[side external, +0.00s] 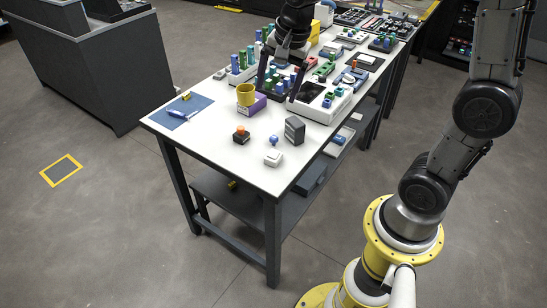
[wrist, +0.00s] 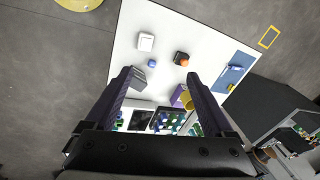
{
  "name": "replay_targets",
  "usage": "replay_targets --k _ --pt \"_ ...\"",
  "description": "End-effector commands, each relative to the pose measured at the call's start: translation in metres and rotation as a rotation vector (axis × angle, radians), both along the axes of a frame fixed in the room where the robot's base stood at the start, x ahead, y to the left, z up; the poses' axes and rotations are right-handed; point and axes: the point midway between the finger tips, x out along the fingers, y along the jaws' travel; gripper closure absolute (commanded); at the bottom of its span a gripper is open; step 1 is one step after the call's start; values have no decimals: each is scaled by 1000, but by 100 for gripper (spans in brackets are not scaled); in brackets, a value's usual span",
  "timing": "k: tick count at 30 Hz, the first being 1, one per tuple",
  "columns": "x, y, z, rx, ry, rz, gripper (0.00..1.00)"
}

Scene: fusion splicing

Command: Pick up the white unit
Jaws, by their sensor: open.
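The white unit (side external: 273,158) is a small white block near the front end of the white table. In the wrist view the white unit (wrist: 146,41) lies beyond my fingertips, slightly left of centre. A small blue piece (side external: 273,140) sits close beside it, and it also shows in the wrist view (wrist: 151,62). My gripper (side external: 276,95) is above the table, farther back than the white unit. In the wrist view my gripper (wrist: 160,74) has its fingers wide apart with nothing between them.
A dark grey block (side external: 294,130) and an orange-topped black piece (side external: 241,134) stand near the unit. A blue mat (side external: 184,111) lies at the left. Farther back the table is crowded. Clear tabletop surrounds the unit.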

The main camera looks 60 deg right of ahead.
Motion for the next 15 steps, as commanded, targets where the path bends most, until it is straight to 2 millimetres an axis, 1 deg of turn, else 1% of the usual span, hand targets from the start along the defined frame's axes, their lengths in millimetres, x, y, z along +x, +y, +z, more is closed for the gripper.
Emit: replay_targets --k 1,3,6,9,12,15 --pt "14 -8 -21 14 46 -50 12" --pt "27 -17 -45 28 96 -100 12" --pt "37 -27 -78 38 163 -130 12" --pt "38 -34 -103 46 218 -145 12" --pt "35 -38 -118 51 254 -154 12" --pt "33 -39 -128 53 264 -158 12"
